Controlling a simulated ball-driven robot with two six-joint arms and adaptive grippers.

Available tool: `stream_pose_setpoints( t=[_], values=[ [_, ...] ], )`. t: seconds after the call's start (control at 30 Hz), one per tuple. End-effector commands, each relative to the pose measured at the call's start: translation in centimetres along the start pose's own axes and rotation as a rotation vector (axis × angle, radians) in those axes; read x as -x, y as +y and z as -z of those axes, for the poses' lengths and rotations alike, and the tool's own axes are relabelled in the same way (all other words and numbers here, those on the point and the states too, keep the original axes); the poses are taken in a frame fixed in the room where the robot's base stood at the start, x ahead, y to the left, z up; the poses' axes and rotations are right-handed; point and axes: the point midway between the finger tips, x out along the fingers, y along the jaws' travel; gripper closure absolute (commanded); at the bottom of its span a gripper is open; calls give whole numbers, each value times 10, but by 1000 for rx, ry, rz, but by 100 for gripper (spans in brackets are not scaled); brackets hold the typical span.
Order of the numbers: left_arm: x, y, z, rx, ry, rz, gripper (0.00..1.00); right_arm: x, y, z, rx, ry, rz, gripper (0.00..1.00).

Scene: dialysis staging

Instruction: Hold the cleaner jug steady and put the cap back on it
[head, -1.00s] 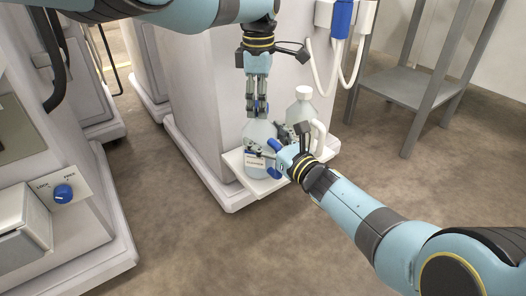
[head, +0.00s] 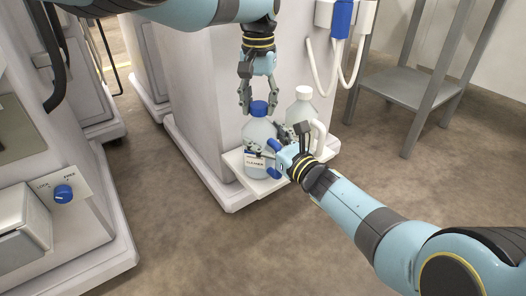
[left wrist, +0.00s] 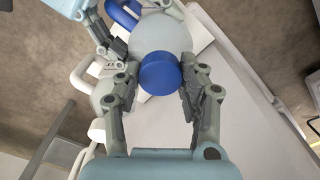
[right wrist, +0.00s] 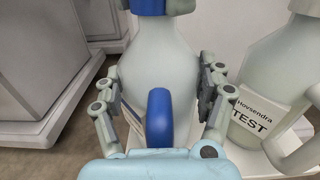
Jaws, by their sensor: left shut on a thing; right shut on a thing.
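The cleaner jug (head: 257,133) is pale and translucent with a blue handle, upright on a small white shelf. Its blue cap (head: 259,108) sits on top of the neck; whether it is threaded on cannot be told. My left gripper (head: 260,108) points straight down from above, its fingertips at either side of the cap. The left wrist view shows the cap (left wrist: 160,73) between both fingers. My right gripper (right wrist: 160,95) comes in low from the front, with one finger on each side of the jug body (right wrist: 160,60) and the blue handle (right wrist: 158,118) between them.
A second jug (head: 303,106) with a white cap stands close on the right; its label reads TEST in the right wrist view (right wrist: 262,112). The shelf (head: 233,158) is narrow. A white machine (head: 205,100) rises behind, and a grey rack (head: 410,85) stands at right.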

Motion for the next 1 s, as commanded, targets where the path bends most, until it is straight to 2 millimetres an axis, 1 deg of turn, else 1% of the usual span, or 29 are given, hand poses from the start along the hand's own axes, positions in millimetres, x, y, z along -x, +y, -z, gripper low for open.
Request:
stream_pose_setpoints(
  t=[0.03, 0.13, 0.17, 0.33, 0.63, 0.73, 0.9, 1.0],
  values=[
    [-2, -2, -2, 2, -10, 3, 99, 0, -3, 0, -2, 2, 6, 100],
    [-2, -2, -3, 3, -10, 4, 99, 0, -4, 0, -2, 2, 6, 100],
    [-2, -2, -3, 4, -10, 4, 59, 0, -4, 0, -2, 2, 6, 100],
    [-2, -2, -2, 4, -8, 3, 37, 0, -3, 0, -1, 2, 5, 100],
    [2, -1, 0, 4, -2, 2, 37, 0, -1, 0, -1, 1, 2, 100],
    [11, 0, 1, 4, 1, 0, 37, 0, -1, 0, -1, 1, 2, 100],
    [34, -1, 0, 5, 1, 2, 37, 0, -1, 0, -1, 1, 2, 100],
    [42, -1, 0, 5, -1, 2, 37, 0, -1, 0, -1, 1, 1, 100]
  ],
)
